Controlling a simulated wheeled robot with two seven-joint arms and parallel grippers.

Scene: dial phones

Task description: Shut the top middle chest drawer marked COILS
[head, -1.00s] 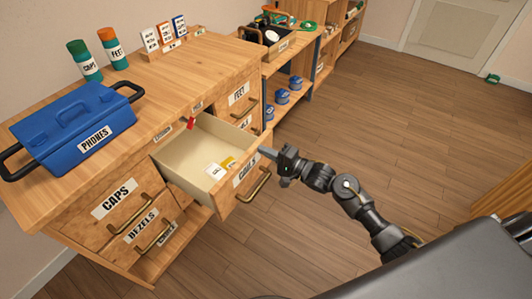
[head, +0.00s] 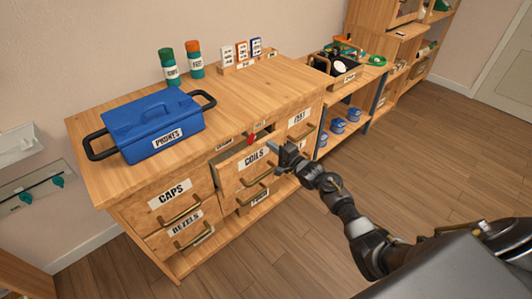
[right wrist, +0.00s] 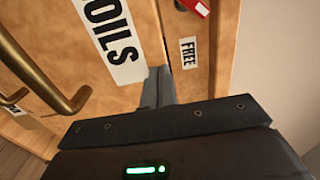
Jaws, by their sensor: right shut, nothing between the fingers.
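The COILS drawer (head: 248,172) is the top middle drawer of the wooden chest, with a brass handle below its label. Its front still stands a little out from the chest, with a narrow gap along the top. My right gripper (head: 275,149) is shut and empty, its fingertips at the upper right part of the drawer front. In the right wrist view the shut fingers (right wrist: 158,88) point at the drawer front (right wrist: 140,20), beside the label; whether they touch is hard to tell. My left gripper is not in view.
A blue PHONES case (head: 155,122) and two canisters stand on the chest top. The CAPS drawer (head: 172,195) is left, the FEET drawer (head: 300,120) right. The floor at right is clear.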

